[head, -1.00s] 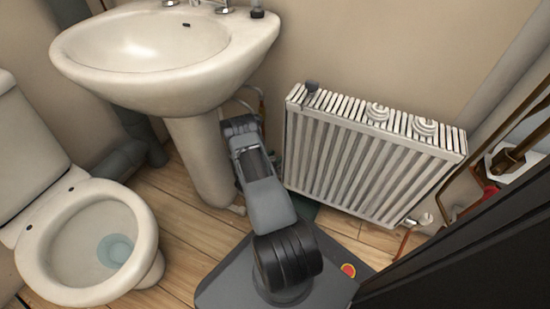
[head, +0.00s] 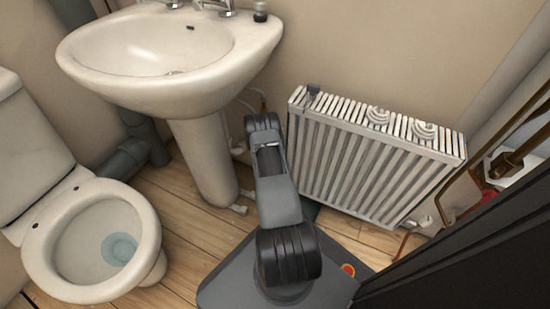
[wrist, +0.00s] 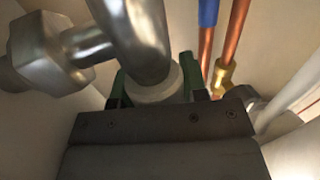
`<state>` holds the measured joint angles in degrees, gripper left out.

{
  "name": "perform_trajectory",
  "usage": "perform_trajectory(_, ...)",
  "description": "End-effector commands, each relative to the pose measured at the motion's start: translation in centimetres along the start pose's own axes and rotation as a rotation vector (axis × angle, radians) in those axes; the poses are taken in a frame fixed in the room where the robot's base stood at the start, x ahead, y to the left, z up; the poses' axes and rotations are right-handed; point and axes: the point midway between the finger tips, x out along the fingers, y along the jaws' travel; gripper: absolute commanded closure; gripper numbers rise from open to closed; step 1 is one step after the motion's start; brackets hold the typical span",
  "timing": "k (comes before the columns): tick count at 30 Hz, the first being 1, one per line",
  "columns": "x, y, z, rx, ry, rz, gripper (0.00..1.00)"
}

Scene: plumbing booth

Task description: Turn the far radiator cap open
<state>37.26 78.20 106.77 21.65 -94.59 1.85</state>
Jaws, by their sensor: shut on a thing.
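The white radiator (head: 370,160) stands against the wall in the head view. In the wrist view a shiny metal valve elbow (wrist: 140,35) with a large hex nut (wrist: 45,50) runs down into a pale round cap (wrist: 158,90). My gripper (wrist: 158,86) has its green fingers on both sides of this cap and is shut on it. The lower part of the cap is hidden behind the dark gripper body. In the head view my arm hides the gripper and this cap.
Copper pipes (wrist: 234,45), one with a brass fitting, and a blue-sleeved pipe (wrist: 208,12) stand close right of the gripper. The sink pedestal (head: 205,165) is left of my arm, with the toilet (head: 90,235) further left. A dark panel (head: 470,250) stands at right.

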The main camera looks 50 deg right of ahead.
Motion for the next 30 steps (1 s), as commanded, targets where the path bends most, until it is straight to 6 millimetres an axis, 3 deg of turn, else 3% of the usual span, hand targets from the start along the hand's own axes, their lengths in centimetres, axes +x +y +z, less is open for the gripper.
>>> perform_trajectory(13, 0.05, 0.02, 0.0, -0.001, 0.0, -0.009, 0.84)
perform_trajectory(14, 0.05, 0.02, -0.01, -0.001, 0.001, -0.009, 0.58)
perform_trajectory(21, 0.04, 0.0, -0.01, 0.0, 0.001, -0.009, 0.35)
perform_trajectory(30, -0.26, -0.08, -0.01, 0.0, -0.001, -0.01, 0.34)
